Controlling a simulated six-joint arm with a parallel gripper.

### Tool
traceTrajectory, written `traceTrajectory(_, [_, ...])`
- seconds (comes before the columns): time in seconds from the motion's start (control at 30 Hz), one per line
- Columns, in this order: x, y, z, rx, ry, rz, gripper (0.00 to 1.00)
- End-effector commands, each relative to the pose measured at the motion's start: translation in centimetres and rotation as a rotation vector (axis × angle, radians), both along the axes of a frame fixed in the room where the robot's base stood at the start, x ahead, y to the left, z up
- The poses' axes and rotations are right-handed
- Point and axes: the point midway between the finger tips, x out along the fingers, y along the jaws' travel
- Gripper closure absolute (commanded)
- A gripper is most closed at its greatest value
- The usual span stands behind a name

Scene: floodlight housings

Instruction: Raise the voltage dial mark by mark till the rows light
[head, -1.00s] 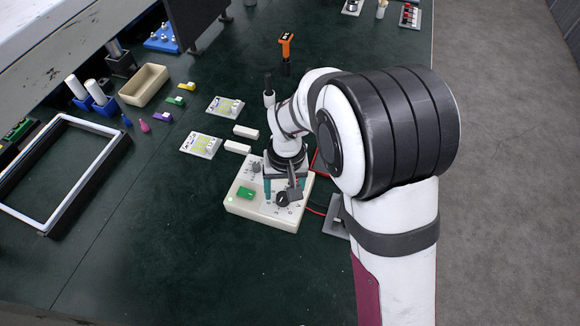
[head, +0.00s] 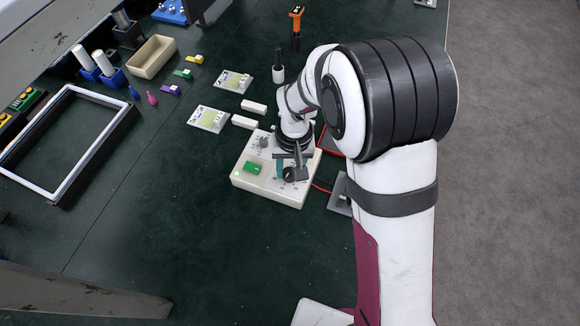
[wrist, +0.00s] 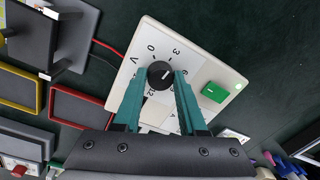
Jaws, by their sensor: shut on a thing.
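The cream supply box (head: 249,182) lies on the dark green table in the head view. Its black voltage dial (wrist: 160,74) has a pale pointer line and printed marks including 0, 3 and 12; the pointer leans to the upper right, roughly towards the 3, but its exact mark is hard to tell. My gripper (wrist: 161,80) is shut on the dial, one teal finger on each side. In the head view my gripper (head: 289,170) partly covers the dial. A green switch (wrist: 214,92) sits beside it, near a small pale-green lamp (wrist: 238,86).
Two flat printed boards (head: 208,118) (head: 233,80) lie behind the box, with white blocks (head: 254,107) nearby. Red-rimmed and yellow-rimmed trays (wrist: 80,108) (wrist: 20,88) show in the wrist view. A white-rimmed frame (head: 62,185) stands left. Table left of the box is clear.

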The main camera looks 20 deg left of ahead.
Motion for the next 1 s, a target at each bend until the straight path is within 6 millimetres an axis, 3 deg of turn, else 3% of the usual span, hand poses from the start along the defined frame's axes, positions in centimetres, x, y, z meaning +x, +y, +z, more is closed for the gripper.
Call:
traceTrajectory(0.37, [-0.04,0.04,0.02,0.0,0.001,-0.11,1.0])
traceTrajectory(1.0, [-0.13,0.12,0.02,0.0,0.0,-0.673,1.0])
